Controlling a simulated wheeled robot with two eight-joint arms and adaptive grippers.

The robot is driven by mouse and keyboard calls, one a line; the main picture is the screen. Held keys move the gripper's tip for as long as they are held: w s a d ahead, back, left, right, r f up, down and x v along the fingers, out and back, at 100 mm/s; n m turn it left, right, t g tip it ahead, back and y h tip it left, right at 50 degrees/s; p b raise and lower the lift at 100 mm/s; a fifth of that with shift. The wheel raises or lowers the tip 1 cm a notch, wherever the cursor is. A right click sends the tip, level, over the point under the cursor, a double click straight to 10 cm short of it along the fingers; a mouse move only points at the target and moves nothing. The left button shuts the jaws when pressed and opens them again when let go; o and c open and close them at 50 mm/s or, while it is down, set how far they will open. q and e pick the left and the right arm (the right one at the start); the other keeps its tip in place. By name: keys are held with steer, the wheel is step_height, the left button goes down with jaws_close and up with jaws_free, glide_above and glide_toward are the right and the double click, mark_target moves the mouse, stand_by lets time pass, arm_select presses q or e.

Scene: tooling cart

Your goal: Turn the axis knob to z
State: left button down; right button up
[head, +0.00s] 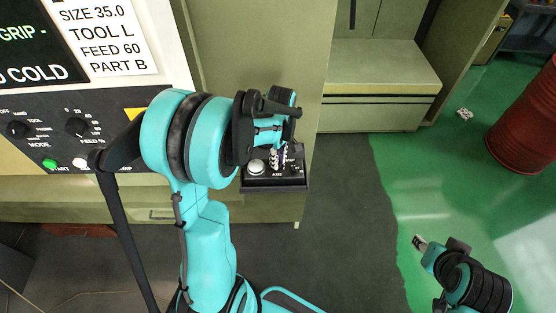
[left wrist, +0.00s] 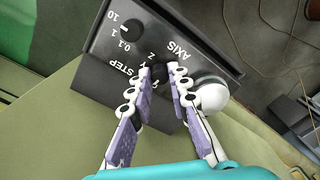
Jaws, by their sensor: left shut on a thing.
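The axis knob (left wrist: 160,73) is a small dark knob on a black control box (head: 262,187), above the label AXIS in the head view. My left gripper (left wrist: 160,67) reaches down over the box, with its two purple-padded fingers on either side of the knob and closed on it. In the head view my left gripper (head: 277,158) hides most of the knob. A letter Z shows beside the fingertips in the left wrist view; the knob's pointer is hidden, so I cannot tell its setting. My right gripper (head: 419,241) is far off at the lower right, its fingers too small to judge.
A white round button (left wrist: 212,97) sits close beside one left finger. The step knob (left wrist: 130,27) is at the box's other end. A machine panel (head: 50,155) with dials stands at left. A red barrel (head: 525,125) stands at far right; the green floor between is mostly clear.

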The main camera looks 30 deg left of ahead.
arm_select(q)
steer(key=m+b, duration=0.2)
steer(key=m, duration=0.3)
steer(key=m+b, duration=0.1)
steer(key=m, duration=0.4)
steer(key=shift+d+m, duration=0.1)
steer(key=shift+m, duration=0.3)
steer(key=m+b, duration=0.1)
steer(key=m, duration=1)
steer(key=shift+s+t+b, duration=0.1)
steer(key=shift+t+b, duration=0.2)
steer(key=shift+b, duration=0.1)
steer(key=shift+m, duration=0.3)
steer(key=c, duration=1.4)
jaws_free()
